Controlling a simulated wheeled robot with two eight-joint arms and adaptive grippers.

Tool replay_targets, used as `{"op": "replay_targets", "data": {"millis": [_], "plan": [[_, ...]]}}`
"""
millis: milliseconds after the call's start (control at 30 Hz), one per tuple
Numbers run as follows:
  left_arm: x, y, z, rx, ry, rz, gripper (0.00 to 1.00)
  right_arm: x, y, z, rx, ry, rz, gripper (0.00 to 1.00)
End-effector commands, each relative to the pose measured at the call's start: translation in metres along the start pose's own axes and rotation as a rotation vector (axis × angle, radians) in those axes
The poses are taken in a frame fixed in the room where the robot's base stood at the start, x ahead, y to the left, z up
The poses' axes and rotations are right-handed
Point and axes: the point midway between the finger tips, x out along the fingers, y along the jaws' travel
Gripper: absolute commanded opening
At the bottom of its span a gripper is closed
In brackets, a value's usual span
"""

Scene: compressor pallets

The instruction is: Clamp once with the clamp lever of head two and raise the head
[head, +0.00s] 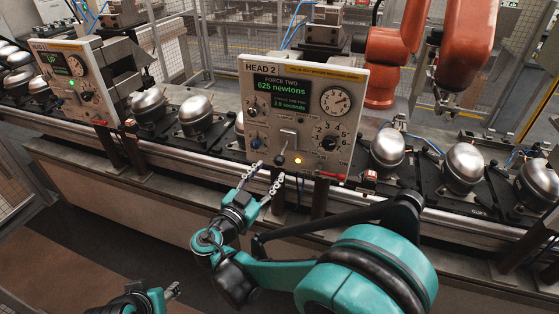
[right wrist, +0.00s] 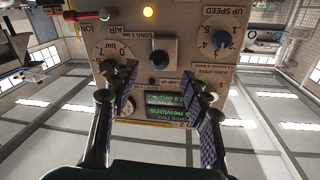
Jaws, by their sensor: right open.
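The head two panel (head: 245,100) is a pale upright plate. My right gripper (head: 267,173) is open just in front of and below the lever, with no contact visible. In the wrist view its fingers (right wrist: 163,82) spread across the panel face. My left gripper (head: 173,291) is low at the left, far from the panel.
An amber lamp (head: 297,160) glows beside the lever. A gauge (head: 335,100), a dial (head: 330,142) and blue knobs (head: 255,143) share the panel. The head one panel (head: 70,85) reads UP. Silver compressors (head: 464,163) stand along the conveyor. An orange robot (head: 462,45) stands behind.

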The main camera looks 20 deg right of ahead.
Motion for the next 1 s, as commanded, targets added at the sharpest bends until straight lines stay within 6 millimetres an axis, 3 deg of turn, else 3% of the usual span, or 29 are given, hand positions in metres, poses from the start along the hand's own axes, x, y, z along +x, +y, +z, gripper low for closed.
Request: {"op": "replay_targets", "data": {"millis": [400,767,800,967,1000], "plan": [[0.010,0.000,0.007,0.000,0.000,0.000,0.47,0.064,0.002,0.001,-0.002,-0.002,0.005,0.47],[0.010,0.000,0.007,0.000,0.000,0.000,0.47,0.072,0.001,0.000,-0.002,-0.003,0.002,0.47],[0.010,0.000,0.007,0.000,0.000,0.000,0.47,0.072,0.001,0.000,-0.002,-0.003,0.002,0.45],[0.010,0.000,0.007,0.000,0.000,0.000,0.47,0.072,0.001,0.000,-0.002,-0.003,0.002,0.02],[0.010,0.000,0.007,0.000,0.000,0.000,0.47,0.072,0.001,0.000,-0.002,-0.003,0.002,0.00]]}}
